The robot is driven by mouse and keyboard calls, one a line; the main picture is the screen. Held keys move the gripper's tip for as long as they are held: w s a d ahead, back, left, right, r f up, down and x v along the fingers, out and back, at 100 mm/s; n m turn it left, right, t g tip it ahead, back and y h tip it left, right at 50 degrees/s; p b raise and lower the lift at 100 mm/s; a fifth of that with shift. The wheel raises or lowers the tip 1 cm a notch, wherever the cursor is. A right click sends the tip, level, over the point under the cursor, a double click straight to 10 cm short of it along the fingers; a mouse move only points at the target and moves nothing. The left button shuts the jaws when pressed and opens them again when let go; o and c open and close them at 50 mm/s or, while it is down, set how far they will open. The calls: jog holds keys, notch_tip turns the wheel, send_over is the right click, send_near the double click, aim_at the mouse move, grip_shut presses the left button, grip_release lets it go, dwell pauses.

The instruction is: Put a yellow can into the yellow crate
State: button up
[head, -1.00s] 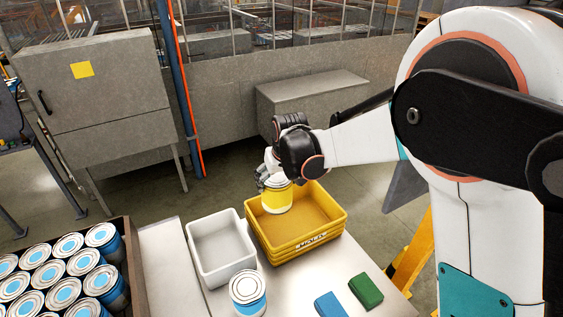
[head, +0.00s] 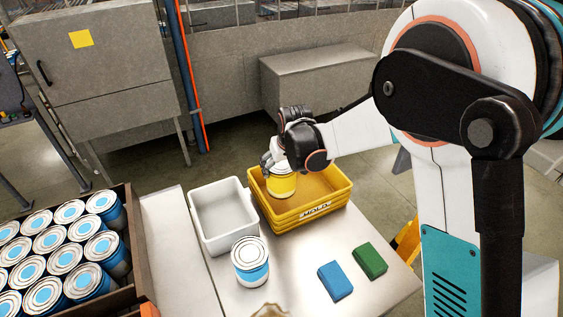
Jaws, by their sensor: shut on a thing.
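The yellow can (head: 282,184) is white-topped with a yellow band and stands about upright at the left part of the yellow crate (head: 322,209). My gripper (head: 270,163) is shut on the can's upper part from above and behind. The can's lower part sits within the crate's outline; I cannot tell whether its base touches the crate floor. The crate shows no other can and has a label reading "HOLD" on its front.
An empty white crate (head: 213,238) stands left of the yellow one. A blue-banded can (head: 250,262), a blue block (head: 335,281) and a green block (head: 370,261) are on the metal table (head: 300,290). A bin (head: 133,228) of blue-banded cans is at left.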

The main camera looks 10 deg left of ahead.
jog(key=shift+f+b, duration=2.85)
jog(key=shift+f, duration=0.9)
jog(key=o, duration=1.6)
jog(key=shift+r, duration=0.15)
jog(key=shift+r+p, duration=2)
jog(key=shift+r, duration=2.2)
jog(key=shift+s, duration=0.15)
